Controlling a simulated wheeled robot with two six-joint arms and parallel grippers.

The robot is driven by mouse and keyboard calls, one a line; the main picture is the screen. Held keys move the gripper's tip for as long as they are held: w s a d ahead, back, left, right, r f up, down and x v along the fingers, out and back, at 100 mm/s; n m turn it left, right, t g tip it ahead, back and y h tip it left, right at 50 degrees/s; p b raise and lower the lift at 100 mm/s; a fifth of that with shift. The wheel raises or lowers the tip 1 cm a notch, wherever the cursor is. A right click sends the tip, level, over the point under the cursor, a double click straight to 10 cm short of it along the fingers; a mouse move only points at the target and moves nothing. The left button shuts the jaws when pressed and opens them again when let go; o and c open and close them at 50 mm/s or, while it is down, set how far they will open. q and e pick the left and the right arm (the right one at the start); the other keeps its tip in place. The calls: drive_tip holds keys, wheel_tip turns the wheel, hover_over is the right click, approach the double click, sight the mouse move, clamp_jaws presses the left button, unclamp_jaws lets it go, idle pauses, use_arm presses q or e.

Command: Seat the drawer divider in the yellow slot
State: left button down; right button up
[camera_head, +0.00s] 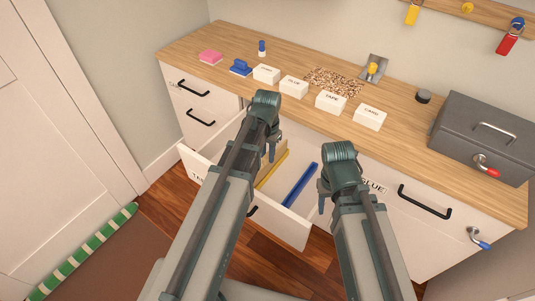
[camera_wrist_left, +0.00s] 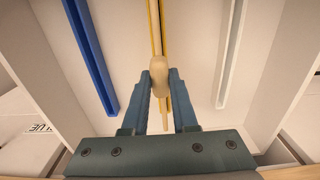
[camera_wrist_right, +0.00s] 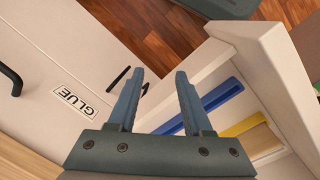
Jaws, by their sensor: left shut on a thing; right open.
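My left gripper (camera_head: 268,148) is shut on the tan drawer divider (camera_wrist_left: 160,82), over the open drawer (camera_head: 293,229). In the left wrist view the divider is seen nearly edge-on, lined up over the yellow slot (camera_wrist_left: 155,14). The yellow slot also shows in the head view (camera_head: 272,171), with part of the divider just above it, beside my gripper. I cannot tell how deep the divider sits. My right gripper (camera_wrist_right: 157,88) is open and empty outside the drawer, near the cabinet front; its arm partly hides it in the head view.
A blue slot (camera_head: 300,186) and a white slot (camera_wrist_left: 230,55) run parallel to the yellow one in the drawer. White boxes (camera_head: 331,101), a pink block (camera_head: 210,57) and a grey metal box (camera_head: 485,135) stand on the wooden top. Closed drawers flank the open one.

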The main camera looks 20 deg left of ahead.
use_arm(q)
drive_tip(key=shift+f+b, duration=0.7)
drive_tip(key=shift+f, duration=0.1)
drive_tip(key=c, duration=0.6)
unclamp_jaws()
drive_tip(key=shift+r, duration=0.1)
wheel_tip(320, 180, up, 14)
drive_tip(key=p, duration=1.4)
drive_tip(key=shift+f, duration=0.2)
drive_tip(key=s+d+r+y+p, duration=0.1)
drive_tip(key=s+d+r+p, duration=0.1)
drive_tip(key=s+d, duration=0.8)
drive_tip(key=s, duration=0.4)
drive_tip(key=shift+s+d, duration=0.2)
drive_tip(key=shift+d, duration=0.05)
